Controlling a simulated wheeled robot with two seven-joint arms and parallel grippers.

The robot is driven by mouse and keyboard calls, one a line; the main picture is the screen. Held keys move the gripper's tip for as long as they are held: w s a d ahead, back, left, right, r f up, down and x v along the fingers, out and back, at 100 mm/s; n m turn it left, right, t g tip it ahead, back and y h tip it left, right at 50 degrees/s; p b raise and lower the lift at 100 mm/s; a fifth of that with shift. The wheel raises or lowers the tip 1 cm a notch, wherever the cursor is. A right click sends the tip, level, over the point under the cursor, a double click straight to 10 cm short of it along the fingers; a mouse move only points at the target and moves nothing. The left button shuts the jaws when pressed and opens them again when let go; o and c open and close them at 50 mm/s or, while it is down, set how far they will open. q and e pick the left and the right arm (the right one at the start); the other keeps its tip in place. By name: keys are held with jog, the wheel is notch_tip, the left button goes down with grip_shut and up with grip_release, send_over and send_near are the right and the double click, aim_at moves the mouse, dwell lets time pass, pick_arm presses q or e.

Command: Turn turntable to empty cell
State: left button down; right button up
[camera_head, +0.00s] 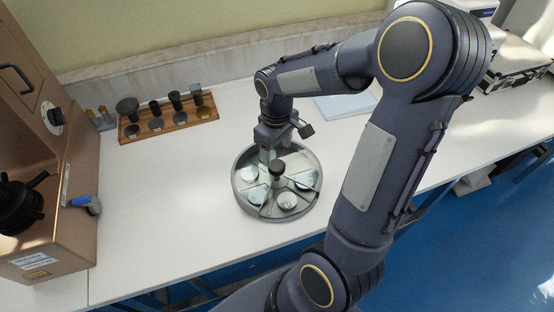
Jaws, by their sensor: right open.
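The round grey turntable (236,195) stands on the white bench in the middle of the view. Thin dividers split it into wedge cells, and a dark knob (278,168) rises at its centre. Several pale metal discs lie in its cells: one at the left (250,173), one at the front left (258,194), one at the front (287,200) and one at the right (306,179). My right gripper (274,157) points down over the back of the turntable, just behind the knob, open with nothing seen between its fingers. It partly hides the back cells. My left gripper is out of view.
A brown hardness tester (75,165) stands at the left. A wooden rack (170,125) with several dark fittings sits by the back wall. A pale sheet or folder (345,105) lies behind my right arm. Bench around the turntable is clear.

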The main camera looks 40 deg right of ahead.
aim_at(276, 165)
notch_tip(276, 165, down, 6)
dwell(0.4)
jog(key=shift+c, duration=0.4)
jog(key=c, duration=1.3)
jog(key=shift+a, duration=0.1)
